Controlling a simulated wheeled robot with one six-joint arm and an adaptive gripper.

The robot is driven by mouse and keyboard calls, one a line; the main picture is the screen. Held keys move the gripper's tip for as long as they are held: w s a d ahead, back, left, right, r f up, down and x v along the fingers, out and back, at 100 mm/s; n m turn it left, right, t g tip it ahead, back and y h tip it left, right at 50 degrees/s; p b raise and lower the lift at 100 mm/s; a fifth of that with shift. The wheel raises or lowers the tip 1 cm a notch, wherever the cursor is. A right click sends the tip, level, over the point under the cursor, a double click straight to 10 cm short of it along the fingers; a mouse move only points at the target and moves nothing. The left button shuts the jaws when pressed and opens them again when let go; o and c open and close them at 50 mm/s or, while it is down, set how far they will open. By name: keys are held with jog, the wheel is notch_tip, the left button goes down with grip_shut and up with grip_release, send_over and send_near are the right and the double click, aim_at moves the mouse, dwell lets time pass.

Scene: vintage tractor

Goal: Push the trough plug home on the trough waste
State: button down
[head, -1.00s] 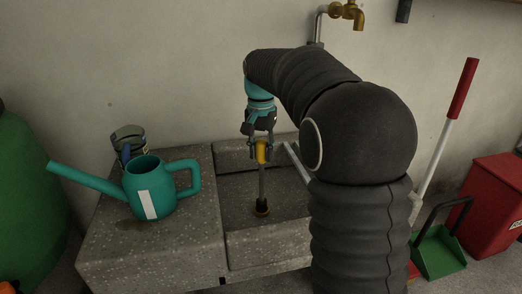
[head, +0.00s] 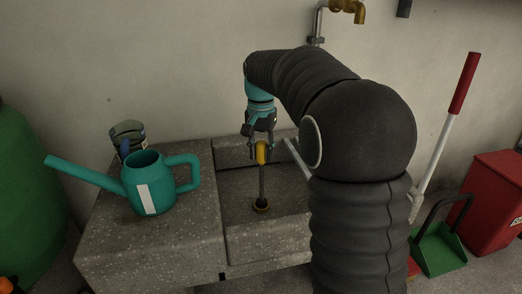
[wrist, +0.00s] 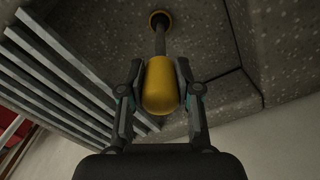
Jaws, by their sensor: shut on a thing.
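My gripper (head: 261,152) is shut on the yellow handle (wrist: 160,85) of the trough plug, with a finger on each side. From the handle a grey rod (head: 262,183) runs down, roughly upright, to a dark plug end (head: 261,202) at the trough floor. The trough waste (head: 261,209) shows as a brass-coloured rim around the plug's foot. It also shows at the top of the wrist view (wrist: 160,14). The plug's underside is hidden, so I cannot tell how deep it sits.
The stone trough (head: 150,245) has a raised ledge on the left holding a teal watering can (head: 130,185) and a jar (head: 127,133). Grey slats (wrist: 60,75) lie beside the gripper. A brass tap (head: 347,8) is on the wall above. A green dustpan (head: 440,255) stands right.

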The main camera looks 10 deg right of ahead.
jog(key=shift+f, duration=0.35)
jog(key=c, duration=0.7)
grip_release()
jog(key=shift+r, duration=0.1)
